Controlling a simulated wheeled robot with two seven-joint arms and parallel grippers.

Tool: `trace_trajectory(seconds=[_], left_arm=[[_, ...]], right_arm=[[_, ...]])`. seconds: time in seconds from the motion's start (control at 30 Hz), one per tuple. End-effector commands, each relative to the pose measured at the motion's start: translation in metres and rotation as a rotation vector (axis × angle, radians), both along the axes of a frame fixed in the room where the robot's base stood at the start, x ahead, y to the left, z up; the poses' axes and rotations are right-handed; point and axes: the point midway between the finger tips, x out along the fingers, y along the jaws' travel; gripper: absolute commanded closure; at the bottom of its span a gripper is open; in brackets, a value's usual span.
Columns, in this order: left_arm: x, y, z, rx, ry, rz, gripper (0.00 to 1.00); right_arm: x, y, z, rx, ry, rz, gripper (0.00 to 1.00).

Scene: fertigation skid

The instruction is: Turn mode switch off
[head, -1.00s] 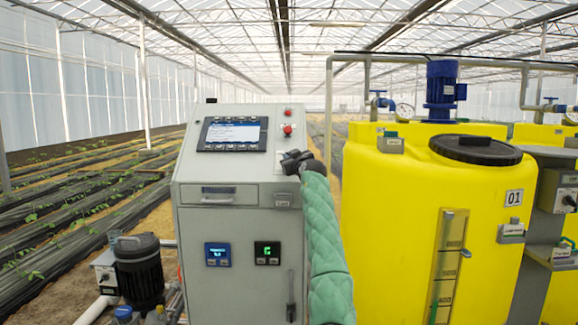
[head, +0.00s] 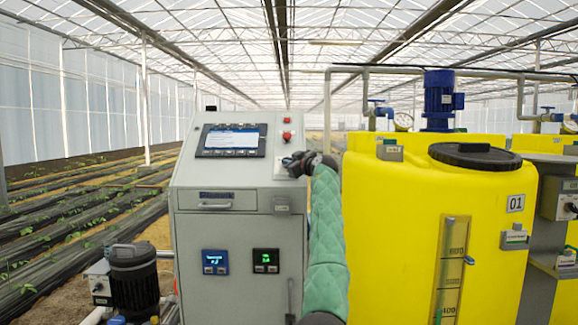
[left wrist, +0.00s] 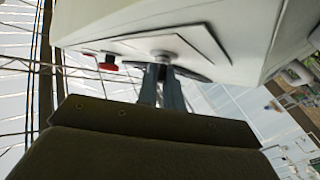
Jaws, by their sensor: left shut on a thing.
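The mode switch is on a pale plate on the sloped upper panel of the grey control cabinet (head: 240,235). In the head view my left gripper (head: 292,164) is at this plate and hides most of the switch. In the left wrist view the pale plate (left wrist: 190,42) and the switch's dark handle (left wrist: 198,73) show. The two fingers of my left gripper (left wrist: 164,75) are close together on that handle, under a round silver collar. The left gripper is shut on the mode switch. Which way the switch points cannot be told. My right gripper is not in view.
A red button (head: 287,136) sits just above the switch, with a screen (head: 232,140) to its left. Two small displays (head: 215,262) are lower on the cabinet. A yellow tank (head: 400,230) stands close to the right of my arm. A dark motor (head: 134,280) is at lower left.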

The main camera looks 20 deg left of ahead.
Motion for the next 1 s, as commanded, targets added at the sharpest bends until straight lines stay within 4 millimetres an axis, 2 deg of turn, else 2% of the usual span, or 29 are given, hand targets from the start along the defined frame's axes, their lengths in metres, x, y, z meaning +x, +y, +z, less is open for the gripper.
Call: trace_trajectory(seconds=[0.67,0.7,0.8,1.0], left_arm=[[0.0011,-0.0001,-0.0012,-0.036,-0.008,0.04,1.0],[0.0011,-0.0001,-0.0012,-0.036,-0.008,0.04,0.9],[0.0011,-0.0001,-0.0011,-0.036,-0.008,0.04,0.7],[0.0009,-0.0001,-0.0004,-0.035,-0.009,0.039,0.7]], right_arm=[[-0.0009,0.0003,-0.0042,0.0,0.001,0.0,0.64],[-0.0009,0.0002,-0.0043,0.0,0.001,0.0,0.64],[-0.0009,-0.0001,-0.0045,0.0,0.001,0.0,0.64],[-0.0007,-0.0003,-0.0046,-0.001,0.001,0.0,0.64]])
